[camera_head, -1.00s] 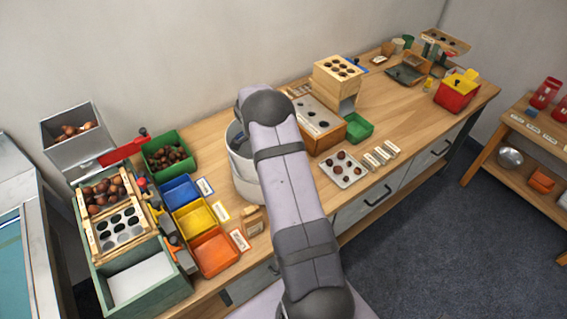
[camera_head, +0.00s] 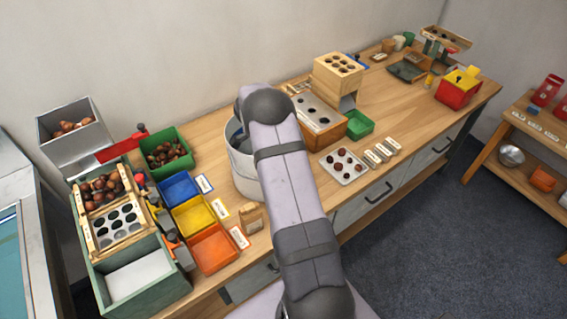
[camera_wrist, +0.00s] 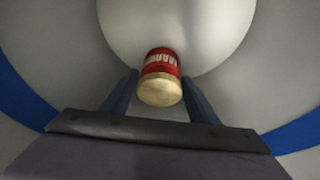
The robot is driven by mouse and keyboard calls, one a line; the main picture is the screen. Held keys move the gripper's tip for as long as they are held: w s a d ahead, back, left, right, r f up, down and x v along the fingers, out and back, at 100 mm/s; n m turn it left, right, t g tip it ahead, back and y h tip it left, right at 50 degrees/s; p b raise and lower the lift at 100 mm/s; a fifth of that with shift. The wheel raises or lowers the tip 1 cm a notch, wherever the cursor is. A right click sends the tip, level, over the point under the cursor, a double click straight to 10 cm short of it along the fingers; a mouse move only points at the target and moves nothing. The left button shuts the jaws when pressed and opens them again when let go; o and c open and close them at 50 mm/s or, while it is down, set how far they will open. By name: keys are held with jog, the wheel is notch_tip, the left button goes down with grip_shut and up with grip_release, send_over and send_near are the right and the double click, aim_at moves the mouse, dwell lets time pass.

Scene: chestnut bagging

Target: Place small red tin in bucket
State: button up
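The small red tin (camera_wrist: 161,64) has a cream-coloured end (camera_wrist: 160,91) facing the wrist camera and pale lettering on its side. My gripper (camera_wrist: 160,78) has one finger on each side of the tin, with the fingertips close against it. In the wrist view, the pale walls and round floor of the bucket (camera_wrist: 235,85) surround the gripper and tin. Whether the tin touches the floor cannot be told. In the head view, the white bucket (camera_head: 242,175) stands on the bench, partly behind my arm. The gripper and tin are hidden there.
Blue (camera_head: 180,188), yellow (camera_head: 193,215) and orange bins (camera_head: 213,250) stand left of the bucket. A green bin of chestnuts (camera_head: 166,150) is behind them. A wooden block stand (camera_head: 318,120) and a chestnut tray (camera_head: 343,167) are to the right.

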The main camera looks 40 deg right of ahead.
jog(key=shift+r, duration=0.1)
jog(key=shift+r+p, duration=0.55)
jog(key=shift+p, duration=0.2)
jog(key=p+v, duration=0.5)
jog(key=v, duration=0.7)
jog(key=s+a+r+n+y+b, duration=0.1)
jog(key=s+a+r+n+b, duration=0.1)
jog(key=s+a+r+n, duration=0.65)
jog(key=s+a+f+n+t+y+p, duration=0.2)
jog(key=s+a+n+y, duration=0.1)
jog(key=s+a+n, duration=0.9)
jog(key=s+n, duration=0.3)
jog(key=shift+a+f, duration=0.25)
jog(key=shift+f, duration=0.1)
